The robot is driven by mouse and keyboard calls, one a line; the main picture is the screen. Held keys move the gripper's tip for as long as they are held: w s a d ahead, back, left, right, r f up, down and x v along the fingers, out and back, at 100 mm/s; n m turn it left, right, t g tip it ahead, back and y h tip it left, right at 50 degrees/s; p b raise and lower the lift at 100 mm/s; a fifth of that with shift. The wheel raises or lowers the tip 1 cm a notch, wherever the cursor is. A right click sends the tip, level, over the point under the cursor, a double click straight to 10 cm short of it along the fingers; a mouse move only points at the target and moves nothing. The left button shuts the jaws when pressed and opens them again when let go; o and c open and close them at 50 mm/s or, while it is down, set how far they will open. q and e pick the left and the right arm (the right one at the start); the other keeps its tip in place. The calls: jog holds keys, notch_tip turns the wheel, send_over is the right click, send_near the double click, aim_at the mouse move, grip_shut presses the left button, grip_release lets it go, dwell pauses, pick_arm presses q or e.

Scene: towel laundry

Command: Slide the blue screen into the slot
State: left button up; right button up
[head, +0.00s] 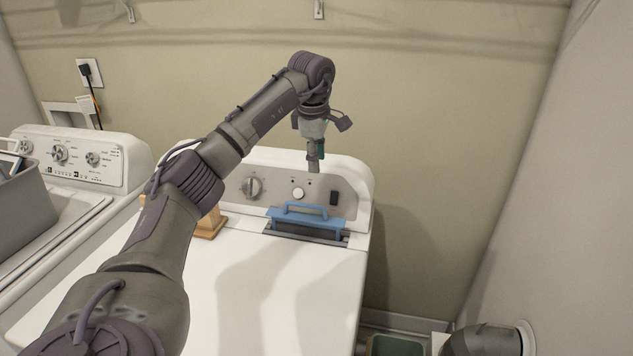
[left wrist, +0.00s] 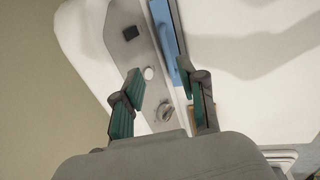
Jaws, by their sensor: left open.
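The blue screen (head: 307,222) has a raised handle and stands at the slot (head: 304,234) in the back of the right machine's top, in front of the control panel. Its upper part stays above the slot; I cannot tell how deep its lower part sits. My left gripper (head: 314,168) is open and empty, pointing down in front of the panel, above and behind the screen. In the left wrist view the open fingers (left wrist: 160,72) frame the panel's white button, with the blue screen (left wrist: 166,42) beyond the fingertips. My right gripper is out of view.
The right machine (head: 270,290) has a clear white top. A wooden object (head: 210,224) stands left of the slot, partly behind my arm. Another machine (head: 85,165) with a grey basket (head: 22,212) is at left. A bin (head: 396,346) sits low at right.

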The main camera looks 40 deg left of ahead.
aim_at(318, 207)
pick_arm(q)
jog(key=f, duration=0.5)
jog(key=w+f, duration=0.1)
jog(key=f, duration=0.4)
jog(key=w+a+f, duration=0.1)
jog(key=f, duration=0.4)
jog(key=shift+a+f, duration=0.1)
jog(key=shift+f, duration=0.25)
jog(key=shift+a+f, duration=0.1)
jog(key=shift+f, duration=0.4)
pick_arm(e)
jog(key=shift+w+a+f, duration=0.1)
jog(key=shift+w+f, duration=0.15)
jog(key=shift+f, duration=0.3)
pick_arm(q)
grip_shut()
jog(key=shift+w, duration=0.1)
